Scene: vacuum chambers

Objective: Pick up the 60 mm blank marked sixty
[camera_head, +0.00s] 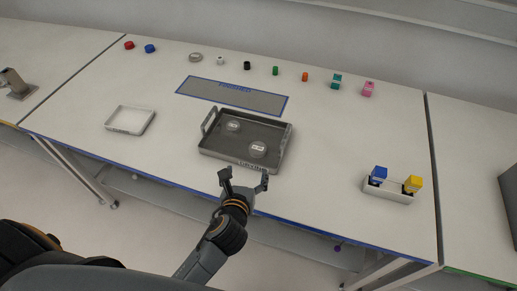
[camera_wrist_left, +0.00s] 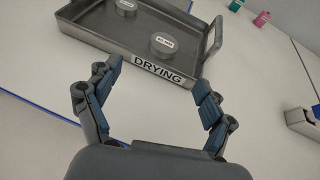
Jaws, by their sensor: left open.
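Two grey discs with small white labels lie in a grey tray (camera_head: 207,152) marked DRYING. The nearer, larger disc (camera_head: 258,149) is at the tray's front right. It also shows in the left wrist view (camera_wrist_left: 163,48), its label too small to read surely. The smaller disc (camera_head: 233,126) is at the back left and shows at the top of the left wrist view (camera_wrist_left: 126,6). My left gripper (camera_head: 245,178) is open and empty just in front of the tray's front wall. In the left wrist view its fingers (camera_wrist_left: 158,82) stand either side of the DRYING label. My right gripper is not in view.
A blue-edged grey mat (camera_head: 235,97) lies behind the tray. A shallow white tray (camera_head: 130,120) stands to the left. A white holder (camera_head: 388,189) with blue and yellow blocks stands to the right. Several small coloured parts line the table's back.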

